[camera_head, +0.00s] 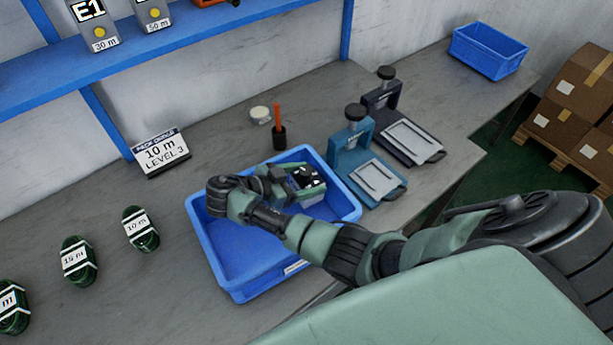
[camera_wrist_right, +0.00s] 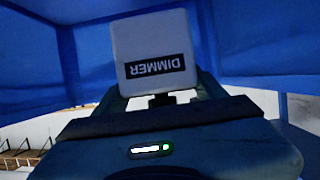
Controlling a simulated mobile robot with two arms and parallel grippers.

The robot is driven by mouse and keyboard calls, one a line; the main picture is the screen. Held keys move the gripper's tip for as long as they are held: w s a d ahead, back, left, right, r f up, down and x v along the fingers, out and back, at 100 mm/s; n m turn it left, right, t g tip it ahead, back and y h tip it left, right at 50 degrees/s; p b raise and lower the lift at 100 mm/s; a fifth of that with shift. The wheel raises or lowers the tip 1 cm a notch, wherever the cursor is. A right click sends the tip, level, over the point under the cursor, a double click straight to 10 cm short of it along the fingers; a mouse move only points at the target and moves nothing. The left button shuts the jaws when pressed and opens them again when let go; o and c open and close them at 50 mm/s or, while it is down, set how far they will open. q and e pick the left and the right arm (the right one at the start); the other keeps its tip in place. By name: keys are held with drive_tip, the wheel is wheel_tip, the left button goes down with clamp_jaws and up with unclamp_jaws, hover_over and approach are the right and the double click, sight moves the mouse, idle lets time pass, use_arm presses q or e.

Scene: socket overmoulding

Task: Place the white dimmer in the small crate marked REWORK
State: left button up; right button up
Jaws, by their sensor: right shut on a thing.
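The white dimmer (camera_wrist_right: 155,50) is a pale block with a black DIMMER label, upside down in the right wrist view. My right gripper (camera_head: 308,184) is shut on it, one finger on each side. In the head view the gripper is over the far right part of a blue crate (camera_head: 216,258), and the dimmer is partly hidden there. Blue walls surround the dimmer in the wrist view. I cannot tell whether it touches the crate floor. The crate has a small white label on its front, too small to read. My left gripper is out of view.
Two press-like fixtures (camera_head: 374,177) (camera_head: 416,142) stand right of the crate. A dark cup with an orange-handled tool (camera_head: 278,125) and a white roll (camera_head: 260,114) are behind it. Green cable coils (camera_head: 141,230) lie left. Another blue crate (camera_head: 487,52) stands far right.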

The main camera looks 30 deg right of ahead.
drive_tip(key=shift+f+b, duration=0.55)
drive_tip(key=shift+f, duration=1.75)
drive_tip(key=o, duration=1.4)
drive_tip(key=shift+o, duration=0.2)
drive_tip(key=shift+r, duration=0.1)
drive_tip(key=v, duration=0.6)
drive_tip(key=shift+a, duration=0.2)
drive_tip(key=shift+a+r, duration=0.25)
drive_tip(key=shift+a, duration=0.3)
